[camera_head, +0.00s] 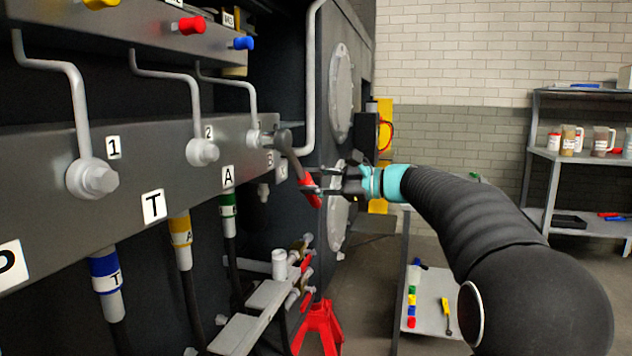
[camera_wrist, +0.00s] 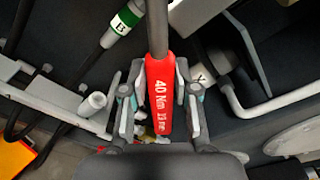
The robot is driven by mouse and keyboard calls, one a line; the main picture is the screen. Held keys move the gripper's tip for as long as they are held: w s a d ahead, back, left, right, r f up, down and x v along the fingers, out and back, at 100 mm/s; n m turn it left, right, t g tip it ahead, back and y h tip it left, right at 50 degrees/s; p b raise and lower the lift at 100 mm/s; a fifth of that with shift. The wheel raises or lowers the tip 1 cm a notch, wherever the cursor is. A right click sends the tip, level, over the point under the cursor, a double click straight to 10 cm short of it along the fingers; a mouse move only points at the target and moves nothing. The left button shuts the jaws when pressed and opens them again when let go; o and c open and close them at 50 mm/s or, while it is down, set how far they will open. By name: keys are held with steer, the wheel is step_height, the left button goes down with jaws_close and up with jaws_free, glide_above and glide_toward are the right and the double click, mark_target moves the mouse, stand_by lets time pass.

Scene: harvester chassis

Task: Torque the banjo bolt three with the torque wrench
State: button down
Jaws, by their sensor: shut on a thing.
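The torque wrench has a red handle (camera_head: 307,188) and a grey shaft and head. My gripper (camera_head: 318,186) is shut on the red handle. In the wrist view, the handle (camera_wrist: 162,95) reads "40 Nm" and lies between my gripper's fingers (camera_wrist: 161,76). The wrench tilts, with its head up and to the left at banjo bolt three (camera_head: 256,138), the rightmost bolt on the grey manifold. Banjo bolt one (camera_head: 98,181) and banjo bolt two (camera_head: 203,152) are uncovered.
Bent grey pipes (camera_head: 160,72) rise from the bolts close to the wrench. Hoses with blue, yellow and green bands (camera_head: 228,204) hang below the manifold. A red stand (camera_head: 319,328) is on the floor. A cart (camera_head: 432,310) and a shelf (camera_head: 570,160) stand to the right.

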steer(key=shift+a+r, duration=0.1)
steer(key=shift+a, duration=0.1)
stand_by(0.3)
steer(key=shift+s+a+f+m+p, duration=0.15)
steer(key=shift+s+f+m+p, duration=0.05)
steer(key=shift+s+f+m, duration=0.3)
steer(key=shift+s+a+f+m+p, duration=0.15)
steer(key=shift+s+f+m, duration=0.25)
steer(key=shift+f+m, duration=0.2)
steer(key=shift+s+a+f+m+p, duration=0.3)
steer(key=shift+s+f+m, duration=0.1)
steer(key=shift+s+m, duration=0.15)
steer(key=shift+s+a+f+m+p, duration=0.15)
steer(key=shift+s+f+m+p, duration=0.1)
steer(key=shift+s+f+m, duration=0.25)
steer(key=shift+s+r, duration=0.1)
steer(key=shift+r, duration=0.05)
steer(key=shift+w+d+r+n, duration=0.1)
steer(key=shift+w+r+n, duration=0.05)
steer(key=shift+w+n, duration=0.1)
